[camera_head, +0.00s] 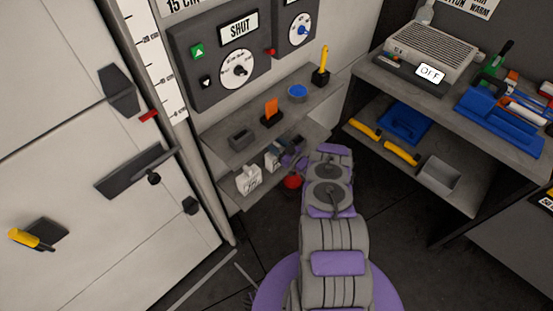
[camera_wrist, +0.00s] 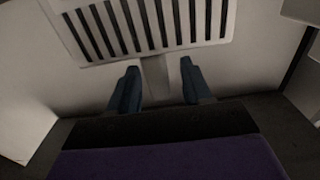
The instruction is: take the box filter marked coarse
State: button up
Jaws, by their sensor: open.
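My gripper (camera_wrist: 160,70) is open in the wrist view, its two dark blue fingers apart. A pale panel with dark slots (camera_wrist: 147,28) fills the top of that view. A narrow pale stem (camera_wrist: 155,80) runs down from it between the fingers, which do not visibly close on it. No marking is readable on the panel, so I cannot tell whether it is the coarse filter. In the head view, my gripper (camera_head: 293,158) reaches the low shelf under the dial panel. A white box with dark marks (camera_head: 248,179) and a grey-white box (camera_head: 273,156) stand there; their labels are too small to read.
A red round object (camera_head: 292,182) is beside my arm. The shelf above (camera_head: 250,123) holds a dark grey tray (camera_head: 241,139), an orange item (camera_head: 271,110) and a blue dish (camera_head: 298,92). At right, a bench (camera_head: 390,85) has a lower shelf with a blue bin (camera_head: 405,121).

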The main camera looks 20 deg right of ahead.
jog(key=shift+c, duration=0.5)
grip_shut()
